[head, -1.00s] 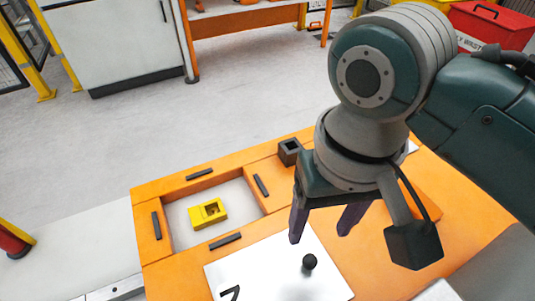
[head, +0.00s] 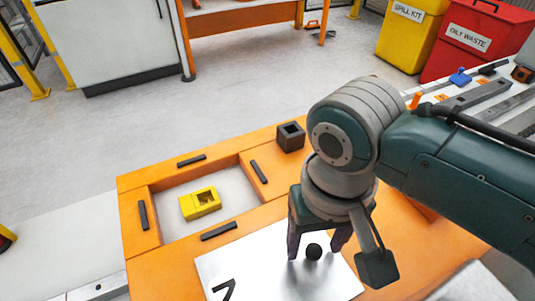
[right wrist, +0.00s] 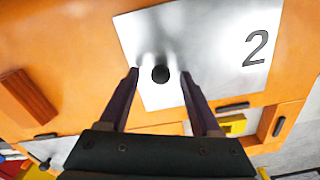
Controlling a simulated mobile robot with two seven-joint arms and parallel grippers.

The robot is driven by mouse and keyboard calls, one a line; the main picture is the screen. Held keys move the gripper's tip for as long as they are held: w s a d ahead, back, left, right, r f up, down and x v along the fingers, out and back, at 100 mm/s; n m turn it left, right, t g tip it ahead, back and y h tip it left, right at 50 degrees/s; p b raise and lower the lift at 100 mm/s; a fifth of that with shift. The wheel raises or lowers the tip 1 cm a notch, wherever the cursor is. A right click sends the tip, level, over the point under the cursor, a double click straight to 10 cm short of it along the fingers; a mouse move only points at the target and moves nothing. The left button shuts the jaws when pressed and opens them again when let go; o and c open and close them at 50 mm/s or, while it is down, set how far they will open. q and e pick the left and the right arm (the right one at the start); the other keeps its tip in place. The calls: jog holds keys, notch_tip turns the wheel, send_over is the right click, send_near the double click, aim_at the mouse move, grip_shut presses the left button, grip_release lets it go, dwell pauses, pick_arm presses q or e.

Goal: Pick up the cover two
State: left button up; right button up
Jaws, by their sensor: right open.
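The cover two is a flat silver plate (head: 245,272) with a black 2 and a round black knob (head: 313,252). It lies on the orange table top in the head view. It also shows in the right wrist view (right wrist: 205,55), with its knob (right wrist: 160,74) between and just beyond my fingertips. My right gripper (head: 318,252) is open, pointing down, with its fingers either side of the knob in the head view. Whether the fingers touch it I cannot tell. My left gripper is in neither view.
Left of the plate, a recess in the orange top (head: 158,185) holds a yellow block (head: 200,203). Black strips line the recess. A dark hollow cube (head: 290,137) stands on the far edge. An orange block (right wrist: 30,97) lies beside the plate in the wrist view.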

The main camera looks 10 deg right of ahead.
grip_shut()
dwell(0.4)
dwell(0.4)
